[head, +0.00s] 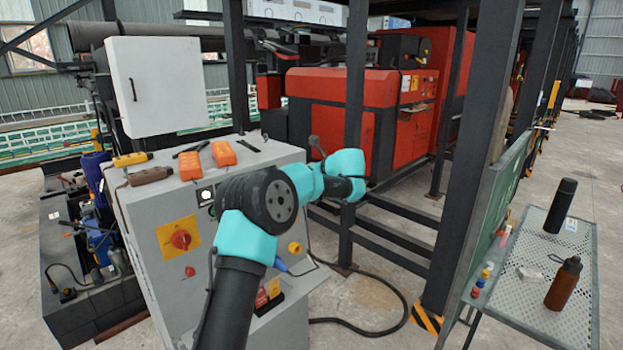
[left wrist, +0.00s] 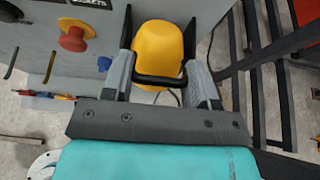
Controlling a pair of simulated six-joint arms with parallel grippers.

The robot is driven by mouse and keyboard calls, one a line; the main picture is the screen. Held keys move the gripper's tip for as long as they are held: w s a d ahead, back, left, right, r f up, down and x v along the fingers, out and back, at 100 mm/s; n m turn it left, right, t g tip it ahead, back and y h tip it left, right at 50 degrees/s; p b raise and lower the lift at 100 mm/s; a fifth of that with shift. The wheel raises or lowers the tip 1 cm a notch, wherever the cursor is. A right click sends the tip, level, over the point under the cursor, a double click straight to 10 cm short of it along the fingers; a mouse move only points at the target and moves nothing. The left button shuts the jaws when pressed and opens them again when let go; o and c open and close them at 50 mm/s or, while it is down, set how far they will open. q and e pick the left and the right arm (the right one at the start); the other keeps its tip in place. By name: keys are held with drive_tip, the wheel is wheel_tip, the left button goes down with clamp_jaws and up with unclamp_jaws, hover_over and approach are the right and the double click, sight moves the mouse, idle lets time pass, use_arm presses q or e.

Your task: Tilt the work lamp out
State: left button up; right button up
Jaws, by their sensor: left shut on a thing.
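The work lamp appears as a rounded yellow body (left wrist: 158,45) with a black bar across its near side in the left wrist view. My left gripper (left wrist: 158,78) has a finger at each end of this bar and is shut on it. The lamp is beside the grey cabinet's face. In the head view my left arm reaches up from the bottom and bends right, in front of the grey control cabinet (head: 145,220). I cannot make out the lamp or the fingertips there. My right gripper is in neither view.
Black steel posts (head: 355,90) and rails stand just right of the arm. A red machine (head: 340,88) is behind. Orange boxes (head: 223,153) lie on the cabinet top. A perforated tray (head: 520,300) with a black flask (head: 560,205) and a brown bottle (head: 563,283) is at right.

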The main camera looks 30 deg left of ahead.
use_arm(q)
drive_tip(key=h, duration=0.1)
drive_tip(key=a+r+h, duration=0.1)
drive_tip(key=g+h, duration=0.1)
drive_tip(key=shift+w+a+r, duration=0.15)
drive_tip(key=shift+w+r, duration=0.05)
drive_tip(key=shift+r, duration=0.05)
drive_tip(key=shift+w+a+r+g+h, duration=0.15)
drive_tip(key=shift+a+h, duration=0.15)
drive_tip(key=shift+h, duration=0.35)
drive_tip(key=shift+a+r+g+h, duration=0.15)
drive_tip(key=shift+a+h, duration=0.1)
drive_tip(key=shift+h, duration=0.4)
drive_tip(key=shift+a, duration=0.1)
drive_tip(key=o, duration=0.9)
